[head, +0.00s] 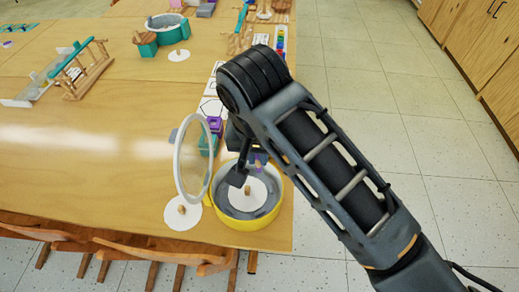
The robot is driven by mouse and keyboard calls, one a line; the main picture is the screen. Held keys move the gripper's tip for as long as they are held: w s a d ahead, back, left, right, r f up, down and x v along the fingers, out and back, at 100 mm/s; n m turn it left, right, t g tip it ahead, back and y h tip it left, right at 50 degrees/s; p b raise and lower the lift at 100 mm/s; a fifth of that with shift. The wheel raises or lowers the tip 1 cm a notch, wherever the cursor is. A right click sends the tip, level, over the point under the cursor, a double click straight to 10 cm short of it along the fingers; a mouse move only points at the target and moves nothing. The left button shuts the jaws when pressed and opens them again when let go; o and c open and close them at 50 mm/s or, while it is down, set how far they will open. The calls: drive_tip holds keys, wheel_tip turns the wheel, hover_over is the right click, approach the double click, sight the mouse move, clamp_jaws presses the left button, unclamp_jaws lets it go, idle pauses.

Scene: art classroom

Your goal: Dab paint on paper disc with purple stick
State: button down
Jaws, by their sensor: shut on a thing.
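A white paper disc (259,194) with a small wooden peg at its middle lies inside a round yellow tub (245,225) with a grey inside, at the table's right front corner. My gripper (249,167) reaches down over the tub's back part, above or close to the disc. A small purple stick (259,163) shows at its fingers, and it is shut on it. The stick's lower end and any contact with the disc cannot be made out. A second white disc (178,220) with a peg lies on the table left of the tub.
A clear lid with a white rim (178,172) stands upright at the tub's left. Purple and teal blocks (215,125) sit behind it. A wooden rack (88,80) and teal tub (172,47) stand farther back. The table's left middle (80,170) is clear; chairs (150,250) line the front.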

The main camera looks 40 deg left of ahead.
sight(259, 162)
wheel_tip(259, 162, down, 10)
drive_tip(key=b, duration=0.7)
drive_tip(key=shift+f+b, duration=0.25)
drive_tip(key=shift+b, duration=0.1)
drive_tip(key=shift+f, duration=0.55)
idle(0.6)
wheel_tip(259, 162, up, 8)
drive_tip(key=p, duration=0.8)
drive_tip(key=shift+r+p, duration=0.5)
drive_tip(key=shift+r, duration=0.55)
